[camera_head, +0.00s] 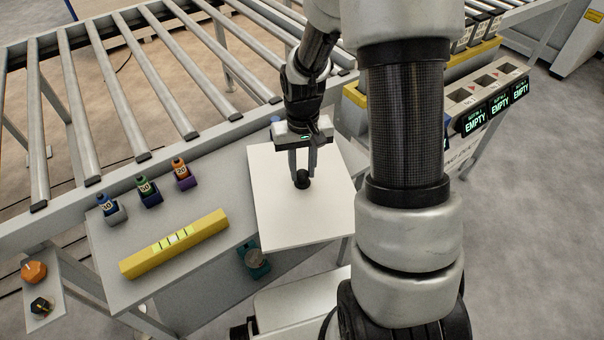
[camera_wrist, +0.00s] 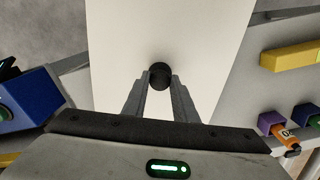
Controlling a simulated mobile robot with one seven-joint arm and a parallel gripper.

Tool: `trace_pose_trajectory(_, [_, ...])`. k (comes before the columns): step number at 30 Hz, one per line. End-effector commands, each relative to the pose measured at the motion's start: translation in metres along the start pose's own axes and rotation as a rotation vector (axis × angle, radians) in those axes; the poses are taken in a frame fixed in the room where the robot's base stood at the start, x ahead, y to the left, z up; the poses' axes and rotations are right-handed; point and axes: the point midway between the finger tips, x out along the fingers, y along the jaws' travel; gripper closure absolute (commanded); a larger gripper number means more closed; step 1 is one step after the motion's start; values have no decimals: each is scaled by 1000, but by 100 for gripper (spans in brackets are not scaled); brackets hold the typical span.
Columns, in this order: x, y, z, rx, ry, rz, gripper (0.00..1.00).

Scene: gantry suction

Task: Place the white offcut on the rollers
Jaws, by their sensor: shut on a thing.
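The white offcut (camera_head: 280,215) is a flat square panel with a small black knob (camera_head: 302,180) on its upper face. In the head view it overlaps the right end of the grey bench, with its front right corner past the bench edge. My gripper (camera_head: 302,170) points down with its fingers shut on the knob. In the wrist view the offcut (camera_wrist: 120,50) fills the middle, and the fingers close around the knob (camera_wrist: 159,75). I cannot tell whether the panel touches the bench or is just above it. The rollers (camera_head: 115,90) lie behind the bench at the upper left, with none of the offcut on them.
On the grey bench (camera_head: 200,200) are a yellow bar (camera_head: 175,243) and several small numbered bottles in holders (camera_head: 148,192). A grey rail (camera_head: 200,140) edges the rollers. Boxes with EMPTY displays (camera_head: 498,103) stand at the right. The visible rollers are bare.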

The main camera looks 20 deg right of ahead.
Motion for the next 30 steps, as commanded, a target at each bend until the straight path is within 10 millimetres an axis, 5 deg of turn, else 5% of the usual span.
trace_pose_trajectory(4, [18,0,0,-1,0,0,100])
trace_pose_trajectory(15, [22,0,-1,0,2,0,100])
trace_pose_trajectory(16, [23,0,0,0,0,0,73])
trace_pose_trajectory(19, [22,0,0,0,0,0,56])
trace_pose_trajectory(30, [16,0,0,0,1,0,56])
